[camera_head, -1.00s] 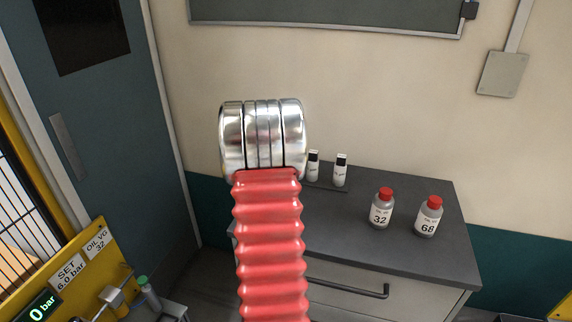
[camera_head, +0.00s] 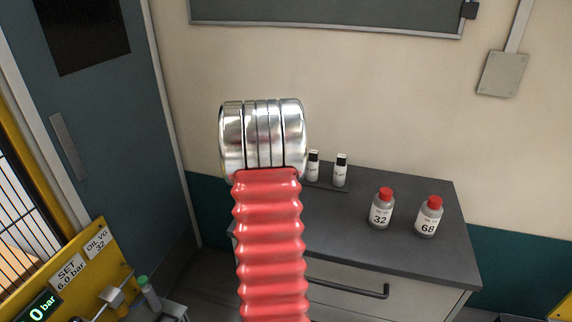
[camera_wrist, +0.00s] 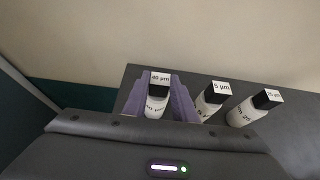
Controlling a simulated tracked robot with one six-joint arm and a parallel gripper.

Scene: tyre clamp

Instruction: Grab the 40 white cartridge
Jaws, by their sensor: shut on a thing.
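The 40 µm white cartridge (camera_wrist: 156,99) has a black cap with a white "40 µm" label on top and stands upright in the wrist view. My gripper (camera_wrist: 158,92) has its two purple fingers on either side of the cartridge, shut on it. The cartridge's lower part is hidden by my gripper body. In the head view my arm hides this cartridge and my gripper.
A 5 µm cartridge (camera_wrist: 209,103) stands close to the right of my right finger, with a 25 µm cartridge (camera_wrist: 254,108) beyond it. On the grey cabinet top (camera_head: 420,180) stand two red-capped bottles, 32 (camera_head: 381,209) and 68 (camera_head: 428,217). The wall is close behind.

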